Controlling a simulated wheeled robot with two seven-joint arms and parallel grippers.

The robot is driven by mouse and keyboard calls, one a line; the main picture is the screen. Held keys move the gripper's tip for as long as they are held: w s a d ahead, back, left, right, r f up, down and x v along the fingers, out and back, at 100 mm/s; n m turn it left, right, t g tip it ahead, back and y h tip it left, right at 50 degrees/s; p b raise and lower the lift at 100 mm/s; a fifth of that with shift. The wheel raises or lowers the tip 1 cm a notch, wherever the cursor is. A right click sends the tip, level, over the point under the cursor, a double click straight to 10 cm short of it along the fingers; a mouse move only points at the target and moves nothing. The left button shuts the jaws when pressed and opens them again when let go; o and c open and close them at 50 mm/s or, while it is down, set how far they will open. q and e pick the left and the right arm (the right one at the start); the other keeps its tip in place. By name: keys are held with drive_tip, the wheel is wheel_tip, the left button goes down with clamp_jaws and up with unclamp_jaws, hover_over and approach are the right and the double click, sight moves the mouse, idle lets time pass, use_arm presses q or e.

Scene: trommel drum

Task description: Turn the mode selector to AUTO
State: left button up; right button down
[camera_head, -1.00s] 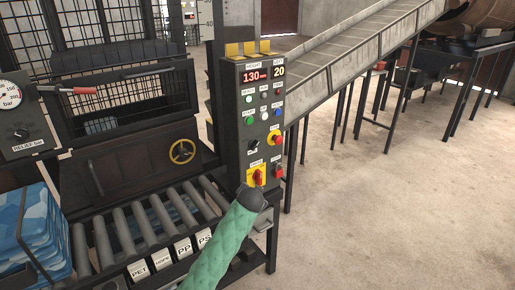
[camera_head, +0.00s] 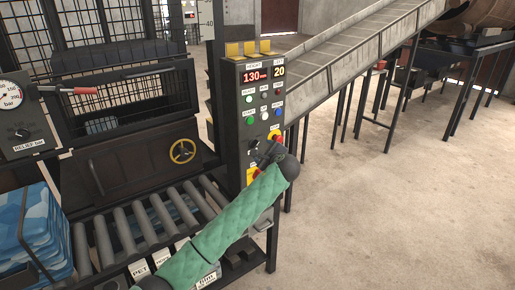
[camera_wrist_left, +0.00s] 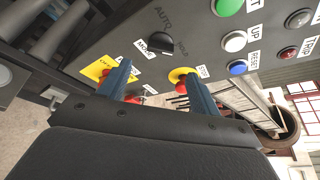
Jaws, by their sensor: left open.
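The mode selector is a black knob on the dark control panel (camera_head: 237,120). In the left wrist view the knob (camera_wrist_left: 160,44) sits beyond my fingertips, between their lines, with an AUTO label (camera_wrist_left: 163,18) near it. Which way its pointer faces is hard to tell. My left gripper (camera_wrist_left: 156,70) is open and empty, its two blue-grey fingers apart and short of the knob. In the head view the left gripper (camera_head: 267,153) is in front of the lower panel, close to the selector (camera_head: 253,145). My right gripper is not in view.
A red emergency stop on a yellow ring (camera_wrist_left: 184,74) is by one fingertip; a yellow-plated red switch (camera_wrist_left: 98,68) is by the other. Coloured push buttons, including a green one (camera_head: 249,120), sit higher. A roller bed (camera_head: 135,227) lies left; open floor lies right.

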sight(256, 146)
use_arm(q)
drive_tip(key=p+x, duration=0.2)
drive_tip(key=x, duration=0.4)
drive_tip(key=shift+w+a, duration=0.1)
drive_tip(key=shift+w, duration=0.1)
drive_tip(key=shift+w+a+f+p, duration=0.2)
drive_tip(key=shift+w+f+p, duration=0.1)
drive_tip(key=shift+w, duration=0.3)
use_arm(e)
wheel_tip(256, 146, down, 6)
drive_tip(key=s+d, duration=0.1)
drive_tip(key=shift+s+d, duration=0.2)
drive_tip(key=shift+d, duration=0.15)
use_arm(q)
drive_tip(key=shift+c, duration=0.2)
drive_tip(key=c, duration=0.9)
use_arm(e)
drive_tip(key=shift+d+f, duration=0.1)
